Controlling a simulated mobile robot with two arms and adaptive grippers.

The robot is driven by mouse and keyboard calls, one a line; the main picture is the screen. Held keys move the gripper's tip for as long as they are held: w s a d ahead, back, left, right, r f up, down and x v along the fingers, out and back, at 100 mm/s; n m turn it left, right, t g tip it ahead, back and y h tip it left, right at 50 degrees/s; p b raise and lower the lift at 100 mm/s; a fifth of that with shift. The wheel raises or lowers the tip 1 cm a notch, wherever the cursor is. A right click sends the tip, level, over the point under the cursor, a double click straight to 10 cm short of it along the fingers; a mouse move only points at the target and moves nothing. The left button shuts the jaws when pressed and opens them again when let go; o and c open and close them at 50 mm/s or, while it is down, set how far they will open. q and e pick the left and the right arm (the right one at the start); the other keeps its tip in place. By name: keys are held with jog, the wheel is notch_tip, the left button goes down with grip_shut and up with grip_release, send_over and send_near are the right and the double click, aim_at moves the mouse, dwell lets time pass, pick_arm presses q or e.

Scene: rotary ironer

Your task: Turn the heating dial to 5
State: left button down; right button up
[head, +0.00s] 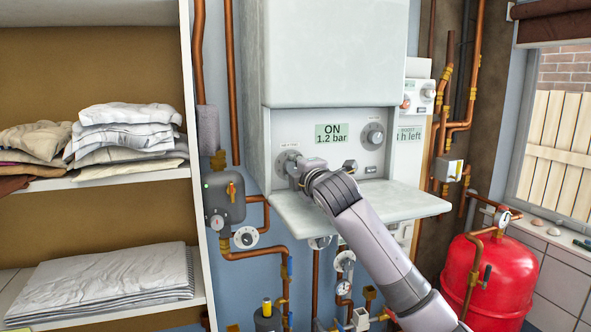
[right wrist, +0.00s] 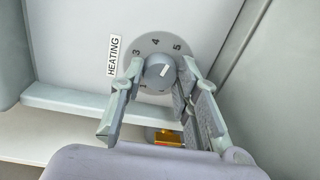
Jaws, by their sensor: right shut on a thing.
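The heating dial (right wrist: 159,72) is a round grey knob on a grey scale plate, beside a HEATING label (right wrist: 114,55). In the right wrist view the numbers 3, 4 and 5 show above it. Its short white mark points up and to the right, toward the 5 side; the exact setting is hard to read. My right gripper (right wrist: 161,68) is shut on the dial, one finger on each side. In the head view the right gripper (head: 294,170) reaches the left end of the boiler panel and partly covers the dial. My left gripper is not in view.
A second dial (head: 375,134) sits right of the display (head: 332,133), which reads ON 1.2 bar. The boiler's lowered flap (head: 400,203) juts out below the panel. Shelves with folded linen (head: 120,280) stand left; a red tank (head: 490,285) and copper pipes stand right.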

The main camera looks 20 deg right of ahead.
jog(key=shift+f+m, duration=0.1)
jog(key=shift+m, duration=0.9)
jog(key=o, duration=1.2)
jog(key=shift+d, duration=0.1)
jog(key=s, duration=1.2)
jog(key=shift+d+r, duration=0.2)
jog(key=shift+r, duration=0.15)
